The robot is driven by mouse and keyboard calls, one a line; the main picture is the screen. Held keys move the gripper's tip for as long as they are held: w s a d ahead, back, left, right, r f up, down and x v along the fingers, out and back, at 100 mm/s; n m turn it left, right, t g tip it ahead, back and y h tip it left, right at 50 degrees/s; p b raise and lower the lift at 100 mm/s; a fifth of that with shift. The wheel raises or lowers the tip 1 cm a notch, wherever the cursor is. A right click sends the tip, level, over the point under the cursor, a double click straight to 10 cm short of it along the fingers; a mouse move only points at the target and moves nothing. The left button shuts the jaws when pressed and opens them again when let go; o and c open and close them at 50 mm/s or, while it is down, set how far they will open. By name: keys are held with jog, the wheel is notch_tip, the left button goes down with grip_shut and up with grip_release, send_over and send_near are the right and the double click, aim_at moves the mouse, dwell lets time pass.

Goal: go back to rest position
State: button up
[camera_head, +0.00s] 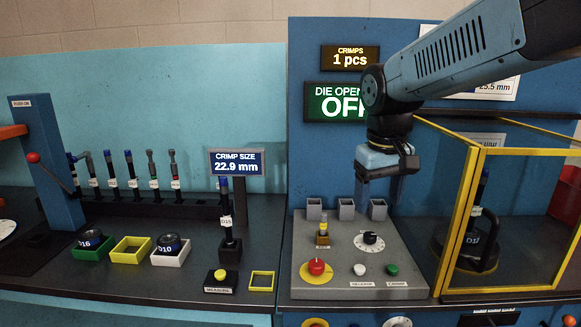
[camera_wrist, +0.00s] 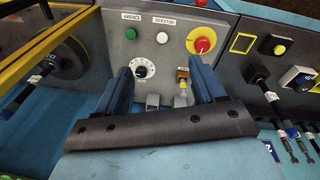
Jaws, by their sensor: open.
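My gripper (camera_head: 383,195) hangs from my blue arm over the back of the grey control panel (camera_head: 325,265) in the head view. Its fingers point down, apart, with nothing between them. In the wrist view my gripper (camera_wrist: 165,85) shows two blue fingers spread apart, with the panel's dial (camera_wrist: 143,68) and a key-like yellow switch (camera_wrist: 182,78) beyond them. The gripper appears clear of the panel's buttons and the dial (camera_head: 370,238).
A yellow-framed clear enclosure (camera_head: 470,190) stands close to the right of my gripper. A red button (camera_head: 316,267) is on the panel. A hose (camera_head: 226,210) stands upright left of the panel. Green, yellow and white trays (camera_head: 130,249) lie farther left.

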jog(key=s+d+m+t, duration=0.3)
jog(key=s+d, duration=0.3)
jog(key=s, duration=0.4)
jog(key=shift+d+f+t+y, duration=0.15)
jog(key=shift+t+y, duration=0.15)
jog(key=shift+t, duration=0.2)
